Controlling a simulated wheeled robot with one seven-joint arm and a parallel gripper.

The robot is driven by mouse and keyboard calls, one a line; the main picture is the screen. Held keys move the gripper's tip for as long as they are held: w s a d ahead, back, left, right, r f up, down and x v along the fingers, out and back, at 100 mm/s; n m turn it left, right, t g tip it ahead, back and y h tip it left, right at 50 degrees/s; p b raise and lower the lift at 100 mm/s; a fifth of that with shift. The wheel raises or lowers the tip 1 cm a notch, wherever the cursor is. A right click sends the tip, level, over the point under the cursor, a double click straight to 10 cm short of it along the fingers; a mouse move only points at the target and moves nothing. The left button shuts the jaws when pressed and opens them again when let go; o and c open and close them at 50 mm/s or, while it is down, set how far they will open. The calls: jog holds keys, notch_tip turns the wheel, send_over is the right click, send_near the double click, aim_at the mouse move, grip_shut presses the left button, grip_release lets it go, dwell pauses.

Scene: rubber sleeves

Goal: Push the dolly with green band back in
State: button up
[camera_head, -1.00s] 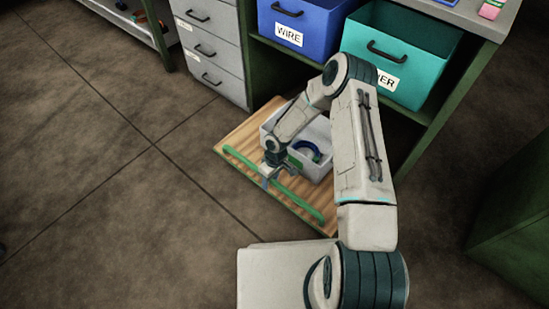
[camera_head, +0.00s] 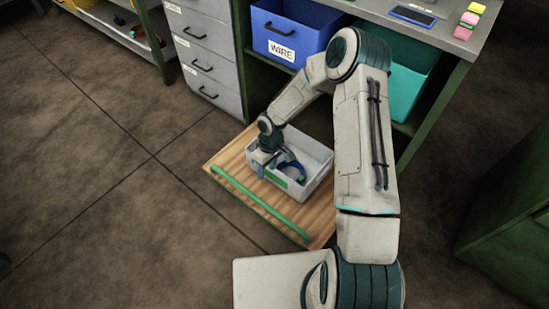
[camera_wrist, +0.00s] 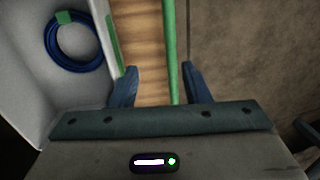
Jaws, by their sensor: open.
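The dolly is a wooden board (camera_head: 228,165) on the floor, sticking out from under the workbench. A green bar (camera_head: 258,203) runs along its front edge and also shows in the wrist view (camera_wrist: 170,50). A white bin (camera_head: 318,180) with a green patch on its front wall stands on the board and holds a blue cable coil (camera_wrist: 77,45). My gripper (camera_head: 262,168) is open above the board, close to the bin's front wall. In the wrist view its fingers (camera_wrist: 160,88) are spread, with wood and the green bar seen between them. Contact cannot be told.
The workbench shelf above holds a blue WIRE bin (camera_head: 290,28) and a teal bin (camera_head: 408,80). Grey drawers (camera_head: 208,55) stand left of the dolly. A green cabinet (camera_head: 510,200) stands at right. The floor (camera_head: 110,220) at left is clear.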

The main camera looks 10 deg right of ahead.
jog(key=shift+m+h, duration=0.3)
jog(key=shift+h, duration=0.1)
jog(key=shift+s+d+r, duration=0.1)
jog(key=shift+d+r, duration=0.35)
jog(key=shift+r, duration=0.35)
jog(key=shift+s+d+r, duration=0.1)
jog(key=shift+d+r, duration=0.3)
jog(key=shift+r, duration=0.35)
jog(key=shift+d+r, duration=0.45)
jog(key=shift+r, duration=0.35)
